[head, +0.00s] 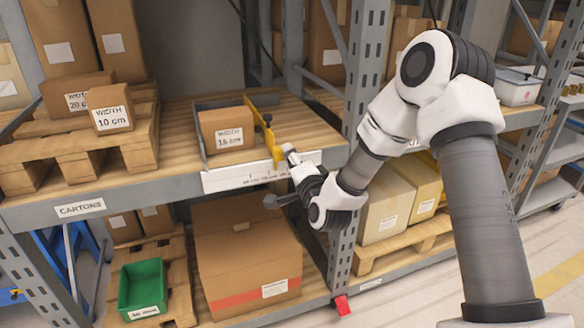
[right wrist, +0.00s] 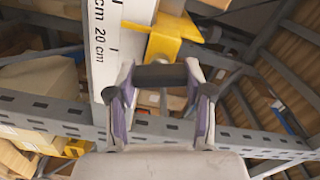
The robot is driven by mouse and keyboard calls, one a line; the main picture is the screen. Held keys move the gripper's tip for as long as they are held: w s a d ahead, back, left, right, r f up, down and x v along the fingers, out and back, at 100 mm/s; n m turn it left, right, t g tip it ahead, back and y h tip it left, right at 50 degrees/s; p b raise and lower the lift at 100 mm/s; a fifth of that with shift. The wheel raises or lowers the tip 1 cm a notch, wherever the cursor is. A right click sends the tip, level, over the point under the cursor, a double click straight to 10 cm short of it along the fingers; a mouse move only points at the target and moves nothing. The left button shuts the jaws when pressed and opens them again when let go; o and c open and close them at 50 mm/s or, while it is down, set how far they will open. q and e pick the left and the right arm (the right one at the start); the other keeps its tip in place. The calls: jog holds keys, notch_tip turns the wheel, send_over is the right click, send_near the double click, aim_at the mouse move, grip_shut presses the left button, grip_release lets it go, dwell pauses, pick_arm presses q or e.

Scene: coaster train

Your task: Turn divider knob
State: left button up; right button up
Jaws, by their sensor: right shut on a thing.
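The yellow divider (head: 275,138) stands on the shelf just right of the carton marked 15 cm (head: 228,130). Its lower part also shows in the right wrist view (right wrist: 176,40). My right gripper (head: 291,152) is at the divider's front end, by the shelf edge. In the right wrist view its two fingers are shut on the dark bar-shaped divider knob (right wrist: 160,76), which lies crosswise between the fingertips. In the head view my gripper hides the knob. My left gripper is not in view.
A white width scale (head: 235,178) runs along the shelf's front edge below the divider. Cartons marked 20 cm (head: 90,92) and 10 cm (head: 112,109) rest on a pallet at left. A grey upright (head: 366,70) stands close behind my right arm. Shelf right of the divider is clear.

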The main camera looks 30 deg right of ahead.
jog(key=shift+f+m+b, duration=0.1)
jog(key=shift+m+b, duration=0.6)
jog(key=shift+m, duration=0.5)
jog(key=o, duration=1.2)
jog(key=shift+c, duration=0.2)
jog(key=v, duration=0.7)
jog(key=shift+s, duration=0.25)
